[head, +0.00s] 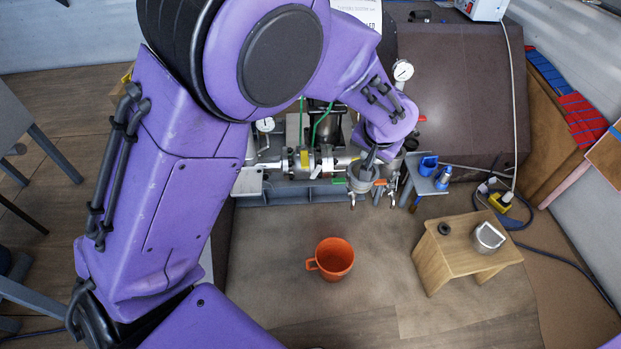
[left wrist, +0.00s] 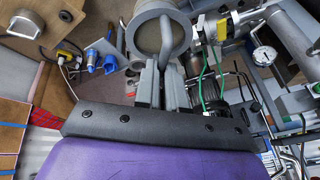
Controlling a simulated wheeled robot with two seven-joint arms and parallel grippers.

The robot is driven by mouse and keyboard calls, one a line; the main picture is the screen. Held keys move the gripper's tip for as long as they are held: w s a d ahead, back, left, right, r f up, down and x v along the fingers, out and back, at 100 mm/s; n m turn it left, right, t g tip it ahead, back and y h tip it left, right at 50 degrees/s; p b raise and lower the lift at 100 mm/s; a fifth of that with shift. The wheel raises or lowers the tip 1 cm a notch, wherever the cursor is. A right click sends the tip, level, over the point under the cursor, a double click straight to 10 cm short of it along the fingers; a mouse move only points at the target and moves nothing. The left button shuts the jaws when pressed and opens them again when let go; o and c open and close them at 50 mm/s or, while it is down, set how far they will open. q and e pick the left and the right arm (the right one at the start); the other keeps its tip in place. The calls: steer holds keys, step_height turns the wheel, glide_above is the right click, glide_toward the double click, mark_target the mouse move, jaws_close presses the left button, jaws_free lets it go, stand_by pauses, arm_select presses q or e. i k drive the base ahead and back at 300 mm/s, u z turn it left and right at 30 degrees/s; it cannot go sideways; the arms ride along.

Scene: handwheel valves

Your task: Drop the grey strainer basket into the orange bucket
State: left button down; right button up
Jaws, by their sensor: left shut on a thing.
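The grey strainer basket (head: 361,178) is a short round cup at the front of the pipework in the head view. In the left wrist view its round rim and bar handle (left wrist: 166,42) show just beyond my fingers. My left gripper (head: 369,158) is shut on the handle; its fingers (left wrist: 160,82) also show in the wrist view. I cannot tell whether the basket is clear of the pipework. The orange bucket (head: 333,258) stands upright on the brown floor mat, nearer than the basket, with its mouth open and its handle at left. My right gripper is not in view.
A wooden stool (head: 449,262) at right carries a silver cup (head: 487,238) and a dark ring (head: 444,228). A small grey shelf (head: 424,178) with blue parts stands right of the basket. Valves and gauges crowd behind. The mat around the bucket is clear.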

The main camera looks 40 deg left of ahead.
mark_target(329, 265)
steer(key=u, duration=0.3)
steer(key=k, duration=1.35)
steer(key=z, duration=0.85)
steer(key=i, duration=1.45)
steer(key=u, duration=0.8)
